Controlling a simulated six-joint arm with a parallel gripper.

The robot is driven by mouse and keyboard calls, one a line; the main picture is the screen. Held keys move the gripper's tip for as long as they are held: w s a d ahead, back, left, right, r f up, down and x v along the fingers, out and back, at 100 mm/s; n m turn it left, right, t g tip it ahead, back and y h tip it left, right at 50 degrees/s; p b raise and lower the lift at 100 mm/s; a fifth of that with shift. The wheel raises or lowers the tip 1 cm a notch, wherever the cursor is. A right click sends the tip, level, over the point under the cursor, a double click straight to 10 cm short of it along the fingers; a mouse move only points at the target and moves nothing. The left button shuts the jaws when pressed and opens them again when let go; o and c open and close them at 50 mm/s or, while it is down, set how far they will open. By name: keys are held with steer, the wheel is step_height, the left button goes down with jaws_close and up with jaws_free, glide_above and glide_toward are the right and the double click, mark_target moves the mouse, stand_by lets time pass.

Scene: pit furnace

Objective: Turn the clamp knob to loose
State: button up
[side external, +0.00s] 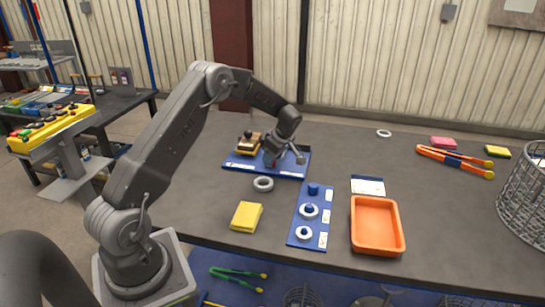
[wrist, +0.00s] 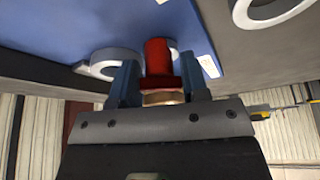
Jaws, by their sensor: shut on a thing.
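A red knob (wrist: 158,55) stands between my gripper's fingers (wrist: 158,78) in the wrist view, over a blue base plate (wrist: 205,28). The fingers are shut on it, one on each side. A copper-coloured piece shows just behind the knob, near the gripper body. In the side view my gripper (side external: 274,158) reaches down to the blue base plate (side external: 290,175) at the back of the table. There the arm and gripper mostly hide the knob. Any marking for loose or tight is not legible.
A wooden block with a black knob (side external: 248,143) stands left of the gripper. A grey ring (side external: 263,184) and a yellow block (side external: 246,217) lie in front. A blue board (side external: 297,238) with rings and an orange tray (side external: 377,245) are to the right. Tongs (side external: 455,160) lie further right.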

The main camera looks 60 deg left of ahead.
stand_by(0.3)
steer(key=o, duration=0.6)
steer(key=shift+o, duration=0.2)
